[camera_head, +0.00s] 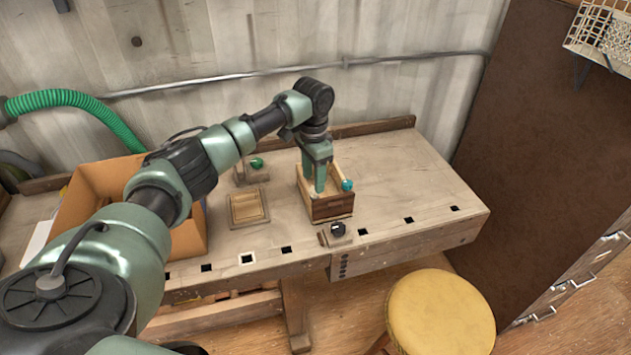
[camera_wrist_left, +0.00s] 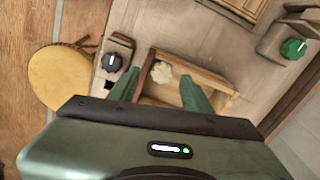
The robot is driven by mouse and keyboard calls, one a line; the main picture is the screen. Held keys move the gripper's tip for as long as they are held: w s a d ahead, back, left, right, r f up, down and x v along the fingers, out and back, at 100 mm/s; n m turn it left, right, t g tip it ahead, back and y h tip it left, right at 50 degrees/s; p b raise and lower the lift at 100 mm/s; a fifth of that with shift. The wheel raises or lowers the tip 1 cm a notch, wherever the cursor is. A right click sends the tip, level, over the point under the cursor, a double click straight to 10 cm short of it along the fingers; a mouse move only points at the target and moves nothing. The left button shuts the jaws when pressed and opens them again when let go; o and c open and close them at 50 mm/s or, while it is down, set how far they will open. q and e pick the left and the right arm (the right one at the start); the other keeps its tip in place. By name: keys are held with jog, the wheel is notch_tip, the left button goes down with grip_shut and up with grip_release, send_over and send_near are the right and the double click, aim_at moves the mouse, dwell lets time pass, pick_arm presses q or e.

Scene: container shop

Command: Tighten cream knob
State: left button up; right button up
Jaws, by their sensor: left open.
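The cream knob (camera_wrist_left: 162,72) shows in the left wrist view as a pale, lobed knob at the open wooden box. The wooden box (camera_head: 332,209) stands on the workbench; its rim also shows in the left wrist view (camera_wrist_left: 205,75). My left gripper (camera_head: 314,188) points down into the box and is open. In the left wrist view its two fingers (camera_wrist_left: 159,84) are spread, with the cream knob between and slightly beyond their tips. I cannot tell whether either finger touches it. In the head view the fingers mostly hide the knob. My right gripper is not in view.
A teal knob (camera_head: 347,185) is at the box's right side. A black knob (camera_head: 338,229) is at the bench's front edge, and a green knob (camera_head: 257,162) is farther back. A wooden tray (camera_head: 233,212) and orange bin (camera_head: 93,187) lie left. A yellow stool (camera_head: 440,312) stands in front.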

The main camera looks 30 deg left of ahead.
pick_arm(q)
jog(key=f, duration=0.3)
jog(key=shift+w, duration=0.3)
jog(key=shift+f, duration=0.35)
jog(key=shift+w, duration=0.1)
grip_shut()
jog(key=shift+r+m+p, duration=0.1)
jog(key=shift+m+p, duration=0.75)
jog(key=shift+m, duration=0.15)
jog(key=m+p, duration=0.1)
jog(key=m, duration=0.3)
jog(key=shift+d+p, duration=0.1)
jog(key=shift+p, duration=0.25)
jog(key=m, duration=0.5)
jog(key=shift+p, duration=0.3)
jog(key=m, duration=0.4)
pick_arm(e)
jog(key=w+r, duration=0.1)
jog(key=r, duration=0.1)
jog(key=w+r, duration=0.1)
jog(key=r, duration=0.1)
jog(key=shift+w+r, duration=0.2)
pick_arm(q)
jog(key=shift+m, duration=0.3)
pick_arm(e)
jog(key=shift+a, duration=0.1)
